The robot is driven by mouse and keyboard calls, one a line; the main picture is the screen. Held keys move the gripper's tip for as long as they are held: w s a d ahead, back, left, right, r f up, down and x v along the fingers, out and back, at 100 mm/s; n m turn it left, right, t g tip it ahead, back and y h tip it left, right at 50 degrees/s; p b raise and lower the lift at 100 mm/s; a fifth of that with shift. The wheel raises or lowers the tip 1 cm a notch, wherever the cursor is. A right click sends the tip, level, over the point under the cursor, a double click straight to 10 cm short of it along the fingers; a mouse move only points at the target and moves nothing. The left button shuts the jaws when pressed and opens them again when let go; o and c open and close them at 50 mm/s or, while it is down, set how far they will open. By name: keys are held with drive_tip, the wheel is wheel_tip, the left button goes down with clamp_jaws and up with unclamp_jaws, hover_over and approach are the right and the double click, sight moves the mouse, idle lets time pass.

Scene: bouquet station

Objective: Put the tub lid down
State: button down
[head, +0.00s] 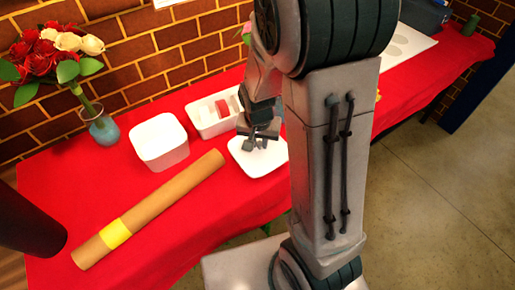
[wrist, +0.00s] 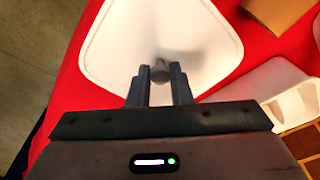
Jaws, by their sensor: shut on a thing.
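The tub lid (head: 270,164) is a white, rounded-square plate with a small grey knob (wrist: 160,72) in its middle. It lies flat over the red table cloth, right of the cardboard tube. My gripper (head: 257,141) is above the lid, its fingers shut on the knob; it also shows in the wrist view (wrist: 160,80). I cannot tell whether the lid touches the cloth or hangs just above it. The white tub (head: 161,143) stands on the table left of the lid. My arm hides the area right of the lid.
A white compartment tray (head: 206,118) stands behind the lid. The cardboard tube (head: 155,205) with a yellow band lies diagonally in front of the tub. A flower vase (head: 103,130) stands at left, and a dark cylinder (head: 28,228) at front left. The red table (head: 215,222) has bare cloth in front.

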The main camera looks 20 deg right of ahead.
sight(257, 148)
drive_tip(key=shift+w+a+f, duration=0.3)
drive_tip(key=shift+f, duration=1.95)
drive_tip(key=shift+f, duration=0.1)
drive_tip(key=shift+f+b, duration=0.15)
drive_tip(key=shift+b, duration=0.25)
drive_tip(key=c, duration=1.3)
unclamp_jaws()
drive_tip(key=shift+r, duration=0.2)
wheel_tip(257, 148, up, 12)
drive_tip(key=s+p, duration=0.2)
drive_tip(key=s+r+n, duration=0.1)
drive_tip(key=s+r, duration=0.2)
drive_tip(key=s+r+n, duration=0.2)
drive_tip(key=s+r, duration=0.1)
drive_tip(key=s, duration=0.1)
drive_tip(key=s+r+n+t, duration=0.1)
drive_tip(key=s+r+n, duration=0.1)
drive_tip(key=s+r, duration=0.1)
drive_tip(key=shift+s+d+r+y, duration=0.1)
drive_tip(key=shift+s+r+y, duration=0.1)
drive_tip(key=shift+s, duration=0.15)
drive_tip(key=shift+s+r+y, duration=0.1)
drive_tip(key=shift+s+y, duration=0.1)
drive_tip(key=shift+s, duration=0.15)
